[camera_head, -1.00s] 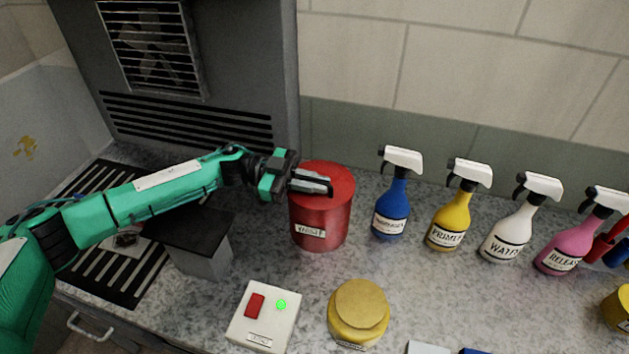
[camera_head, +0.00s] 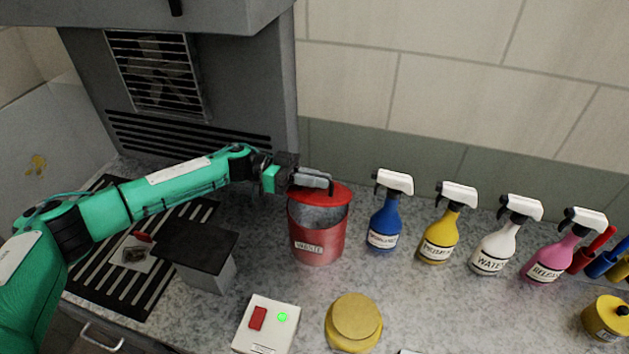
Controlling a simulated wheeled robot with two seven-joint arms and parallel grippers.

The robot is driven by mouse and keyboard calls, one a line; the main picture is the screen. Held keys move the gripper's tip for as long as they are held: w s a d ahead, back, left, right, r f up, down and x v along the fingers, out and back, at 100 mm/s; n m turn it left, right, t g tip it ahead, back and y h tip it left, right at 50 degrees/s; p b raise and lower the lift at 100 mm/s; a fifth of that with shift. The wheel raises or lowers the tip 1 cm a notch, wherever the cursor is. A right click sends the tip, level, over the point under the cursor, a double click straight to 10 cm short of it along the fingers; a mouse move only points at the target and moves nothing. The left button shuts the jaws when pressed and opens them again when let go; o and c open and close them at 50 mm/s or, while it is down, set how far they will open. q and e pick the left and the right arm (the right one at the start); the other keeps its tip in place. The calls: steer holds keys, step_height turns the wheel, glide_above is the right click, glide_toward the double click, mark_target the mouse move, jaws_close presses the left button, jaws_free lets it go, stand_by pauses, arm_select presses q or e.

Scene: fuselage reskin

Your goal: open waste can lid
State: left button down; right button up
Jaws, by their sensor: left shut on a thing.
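The red waste can (camera_head: 318,243) stands upright on the counter, with a label reading WASTE on its front. Its red lid (camera_head: 338,195) is tilted up at the back, and the grey inside of the can shows below it. My left gripper (camera_head: 328,186) is at the top of the lid, its fingers shut on the lid's handle. The handle itself is mostly hidden by the fingers. My right gripper is not in view.
Blue (camera_head: 384,225), yellow (camera_head: 440,232), white (camera_head: 496,243) and pink (camera_head: 551,254) spray bottles stand right of the can. A switch box (camera_head: 265,325) and a yellow jar (camera_head: 354,322) are in front. A dark-topped grey box (camera_head: 204,258) stands left, by a slotted grille (camera_head: 108,285).

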arm_select(q)
steer(key=shift+w+d+r+n, duration=0.1)
steer(key=shift+w+r+n, duration=0.3)
steer(key=shift+w+r, duration=0.4)
steer(key=shift+w, duration=0.05)
steer(key=c, duration=1.5)
jaws_free()
steer(key=shift+w+f, duration=0.1)
steer(key=shift+w, duration=0.05)
